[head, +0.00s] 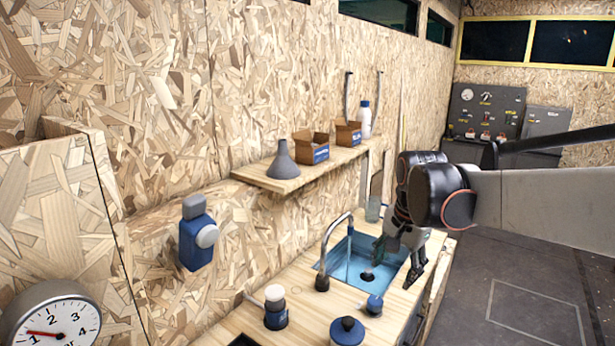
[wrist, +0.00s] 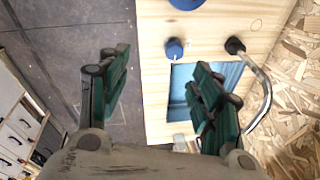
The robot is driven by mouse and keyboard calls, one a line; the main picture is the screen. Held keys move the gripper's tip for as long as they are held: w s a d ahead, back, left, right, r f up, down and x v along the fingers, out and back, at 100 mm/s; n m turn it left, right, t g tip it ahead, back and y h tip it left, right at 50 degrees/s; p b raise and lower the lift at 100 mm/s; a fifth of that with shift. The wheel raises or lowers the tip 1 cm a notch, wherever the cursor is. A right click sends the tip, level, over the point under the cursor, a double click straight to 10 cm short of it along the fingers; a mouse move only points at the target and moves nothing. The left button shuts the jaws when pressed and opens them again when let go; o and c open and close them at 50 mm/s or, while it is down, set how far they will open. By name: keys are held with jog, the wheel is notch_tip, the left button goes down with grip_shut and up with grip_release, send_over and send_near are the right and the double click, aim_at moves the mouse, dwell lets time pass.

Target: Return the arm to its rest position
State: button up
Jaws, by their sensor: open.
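My gripper (head: 392,254) hangs at the end of my arm, over the right part of the blue sink (head: 336,262) in the head view. In the wrist view my gripper (wrist: 160,88) has its two green-padded fingers wide apart, with nothing between them. The left finger is over the dark floor and the right finger is over the sink (wrist: 181,90). My arm reaches in from the right edge of the head view, with its dark wrist joint above the counter's right side.
A shelf (head: 262,180) with a grey funnel (head: 283,162) and small boxes is on the chipboard wall. Open dark floor (head: 500,270) lies right of the counter.

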jog(key=s+f+n+t, duration=0.1)
jog(key=s+n, duration=0.4)
jog(key=s, duration=0.6)
jog(key=s+f+n+t, duration=0.1)
jog(key=s+n+t, duration=0.2)
jog(key=s, duration=0.8)
jog(key=shift+s+f+n+t, duration=0.15)
jog(key=shift+f+n+t, duration=0.15)
jog(key=shift+n, duration=0.6)
